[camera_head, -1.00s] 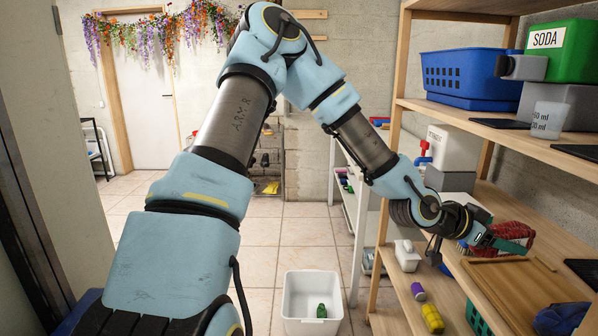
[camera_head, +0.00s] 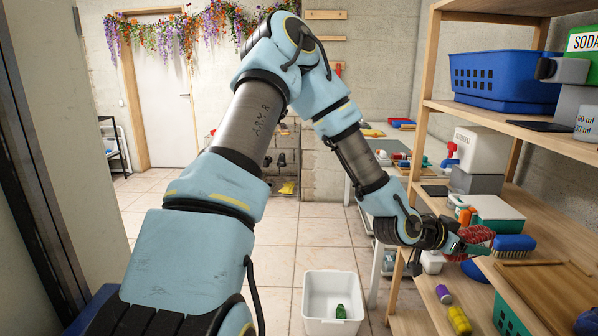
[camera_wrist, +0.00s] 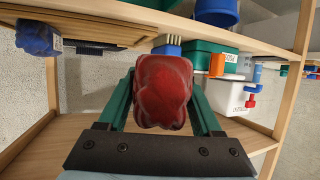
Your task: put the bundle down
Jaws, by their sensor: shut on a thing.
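The red bundle (camera_head: 475,235) is held in my gripper (camera_head: 466,246) beside the wooden shelving on the right of the head view. In the wrist view the bundle (camera_wrist: 164,90) is a lumpy dark red thing between the two green fingers of my gripper (camera_wrist: 165,100). The fingers are shut on its sides. The bundle appears to be clear of the boards, but the exact gap below it is hard to tell. The wrist view shows a shelf board behind and below it.
A wooden tray (camera_head: 530,285) and a blue brush (camera_head: 513,242) lie on the shelf by my gripper. A teal-and-white box (camera_head: 497,221) stands behind. A white bin (camera_head: 331,327) with a green thing inside stands on the floor. Open tiled floor (camera_head: 280,255) lies left of the shelving.

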